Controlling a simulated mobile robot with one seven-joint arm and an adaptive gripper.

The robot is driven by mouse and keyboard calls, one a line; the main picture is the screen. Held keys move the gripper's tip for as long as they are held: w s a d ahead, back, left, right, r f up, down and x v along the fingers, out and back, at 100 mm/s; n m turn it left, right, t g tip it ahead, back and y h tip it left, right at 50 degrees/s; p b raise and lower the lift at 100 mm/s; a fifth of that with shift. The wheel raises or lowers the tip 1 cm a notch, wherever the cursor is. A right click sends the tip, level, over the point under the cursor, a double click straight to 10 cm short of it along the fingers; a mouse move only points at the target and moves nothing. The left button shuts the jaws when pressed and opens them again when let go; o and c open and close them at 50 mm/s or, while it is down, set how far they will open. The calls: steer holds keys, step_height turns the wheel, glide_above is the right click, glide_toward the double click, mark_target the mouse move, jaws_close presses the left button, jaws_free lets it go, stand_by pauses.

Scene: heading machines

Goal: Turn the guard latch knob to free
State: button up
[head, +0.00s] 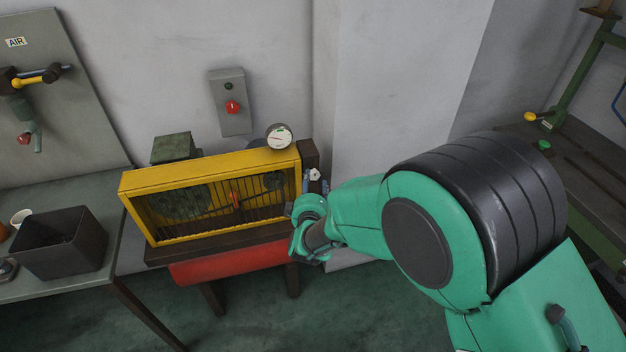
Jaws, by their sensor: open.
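The yellow guard (211,172) is a framed cage with dark bars on a dark stand, and it looks closed. A small pale knob (315,174) shows at its right end, beside the dark end post; it looks like the latch knob, but its setting is too small to read. My gripper (312,186) is at the guard's right end, close to the pale knob. It is open, with small grey-blue finger parts near the knob. My wrist hides part of this area, and I cannot tell whether the fingers touch the knob.
A round gauge (278,137) stands above the guard. A grey wall box (230,102) carries a red knob (232,107). A red cylinder (228,263) lies beneath the guard. A dark bin (60,245) sits on the left table. My arm covers much of the right side.

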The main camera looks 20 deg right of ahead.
mark_target(313, 176)
steer(key=shift+b+x, duration=0.5)
steer(key=shift+x, duration=2.1)
steer(key=shift+c, duration=0.5)
steer(key=shift+r, duration=0.1)
steer(key=c, duration=1)
